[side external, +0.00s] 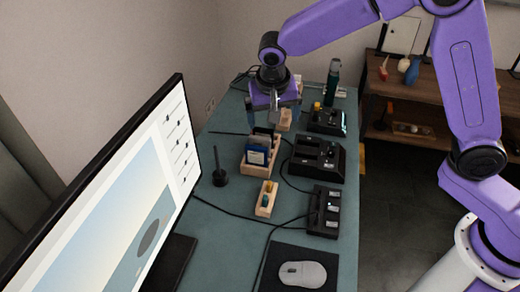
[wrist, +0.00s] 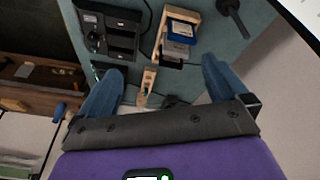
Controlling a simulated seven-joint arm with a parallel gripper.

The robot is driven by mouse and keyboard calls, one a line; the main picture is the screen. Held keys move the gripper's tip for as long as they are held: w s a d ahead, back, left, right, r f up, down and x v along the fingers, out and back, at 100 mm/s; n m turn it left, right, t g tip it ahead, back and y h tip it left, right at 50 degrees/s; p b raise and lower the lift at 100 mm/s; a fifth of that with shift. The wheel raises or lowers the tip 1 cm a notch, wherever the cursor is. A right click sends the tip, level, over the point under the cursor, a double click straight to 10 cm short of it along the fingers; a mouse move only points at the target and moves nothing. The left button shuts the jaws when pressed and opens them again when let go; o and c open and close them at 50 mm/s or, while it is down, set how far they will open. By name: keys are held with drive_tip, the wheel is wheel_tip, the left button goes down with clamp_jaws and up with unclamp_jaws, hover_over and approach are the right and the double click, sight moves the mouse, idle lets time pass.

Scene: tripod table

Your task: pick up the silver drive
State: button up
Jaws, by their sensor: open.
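My gripper (side external: 274,116) is open and points down above the far part of the table; its two blue fingers also show in the wrist view (wrist: 161,68), spread apart with nothing between their tips. A small wooden holder (wrist: 149,78) shows between and beyond the fingers in the wrist view, with a small pale item (wrist: 142,99) at its end. I cannot tell whether this item is the silver drive. In the side view the same far holder (side external: 286,121) is partly hidden behind my gripper. No silver drive can be made out for certain.
Black devices (side external: 317,157) line the right side. A green bottle (side external: 332,83) stands at the back. A monitor (side external: 125,190) and mouse (side external: 302,274) are at the front.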

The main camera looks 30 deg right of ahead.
drive_tip(key=w+f+m, duration=0.3)
drive_tip(key=w+m, duration=0.1)
drive_tip(key=w, duration=0.3)
drive_tip(key=h, duration=0.1)
approach(260, 138)
drive_tip(key=shift+m, duration=0.4)
drive_tip(key=x, duration=0.6)
drive_tip(key=shift+s+d+f, duration=0.15)
drive_tip(key=shift+d+f, duration=0.15)
drive_tip(key=shift+d, duration=0.05)
drive_tip(key=shift+w+a+x, duration=0.1)
drive_tip(key=shift+w+x, duration=0.05)
drive_tip(key=shift+x, duration=1.2)
drive_tip(key=shift+w+a+x, duration=0.15)
drive_tip(key=shift+x, duration=1.2)
drive_tip(key=c, duration=1.1)
